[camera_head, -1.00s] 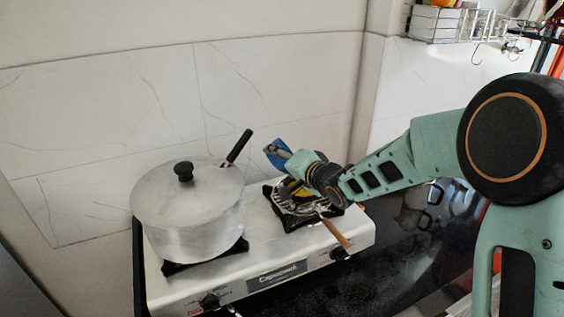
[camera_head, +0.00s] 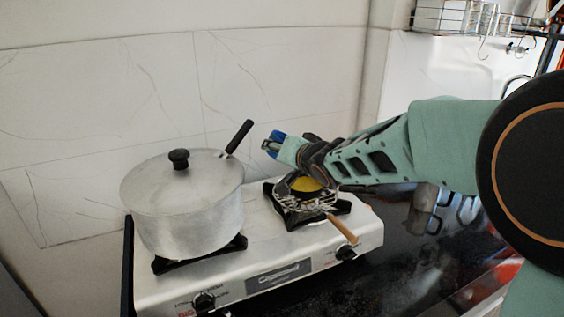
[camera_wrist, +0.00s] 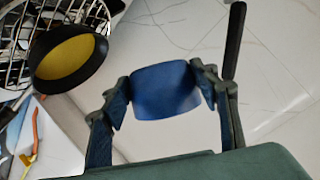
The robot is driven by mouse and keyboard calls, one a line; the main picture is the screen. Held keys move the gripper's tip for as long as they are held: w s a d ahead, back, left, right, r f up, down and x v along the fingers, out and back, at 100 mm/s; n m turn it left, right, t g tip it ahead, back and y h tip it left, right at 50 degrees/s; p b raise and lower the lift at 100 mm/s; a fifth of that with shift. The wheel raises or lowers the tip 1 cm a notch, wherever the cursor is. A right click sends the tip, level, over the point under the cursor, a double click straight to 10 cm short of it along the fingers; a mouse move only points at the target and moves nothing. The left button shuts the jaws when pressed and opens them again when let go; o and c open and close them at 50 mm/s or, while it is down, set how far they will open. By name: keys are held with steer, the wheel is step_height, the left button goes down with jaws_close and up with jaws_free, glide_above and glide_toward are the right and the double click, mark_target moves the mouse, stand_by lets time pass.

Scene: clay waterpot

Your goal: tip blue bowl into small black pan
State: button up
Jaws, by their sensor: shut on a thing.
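The blue bowl (camera_wrist: 165,92) is pinched between the two fingertips of my gripper (camera_wrist: 162,88). Its smooth blue face shows in the wrist view; I cannot tell whether anything is in it. In the head view, a small part of the blue bowl (camera_head: 276,136) shows at my gripper (camera_head: 272,146), raised above the stove and left of the pan. The small black pan (camera_wrist: 40,73) has a dark rim and yellow inside, and lies at the upper left of the wrist view. In the head view the yellow (camera_head: 307,184) shows beneath my wrist, which partly covers the pan.
The pan sits on a wire rack (camera_head: 300,204) with a wooden handle (camera_head: 343,230), over the right burner of the stove (camera_head: 255,255). A large lidded metal pot (camera_head: 185,210) stands on the left burner. A black handle (camera_head: 238,137) rises behind it. The tiled wall is close behind.

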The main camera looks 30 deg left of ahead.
steer(key=shift+b, duration=0.55)
steer(key=shift+f+n+b, duration=0.1)
steer(key=shift+n+b, duration=0.2)
steer(key=b, duration=0.3)
steer(key=shift+f+n+t+h, duration=0.25)
steer(key=shift+n+t+h, duration=0.05)
steer(key=shift+d+b, duration=0.1)
steer(key=shift+b, duration=1)
steer(key=shift+r+n+b, duration=0.15)
steer(key=shift+n+b, duration=0.25)
steer(key=shift+b, duration=0.25)
steer(key=shift+w+t+h+b, duration=0.1)
steer(key=shift+t+h+b, duration=0.2)
steer(key=shift+b, duration=0.15)
steer(key=b, duration=0.3)
steer(key=shift+d+f+n, duration=0.1)
steer(key=shift+f+n, duration=0.25)
steer(key=shift+n, duration=0.05)
steer(key=b, duration=0.2)
steer(key=shift+w+n+t+h+b, duration=0.15)
steer(key=shift+n+t+h+b, duration=0.15)
steer(key=shift+h+b, duration=0.1)
steer(key=shift+d+r, duration=0.15)
steer(key=shift+r, duration=0.05)
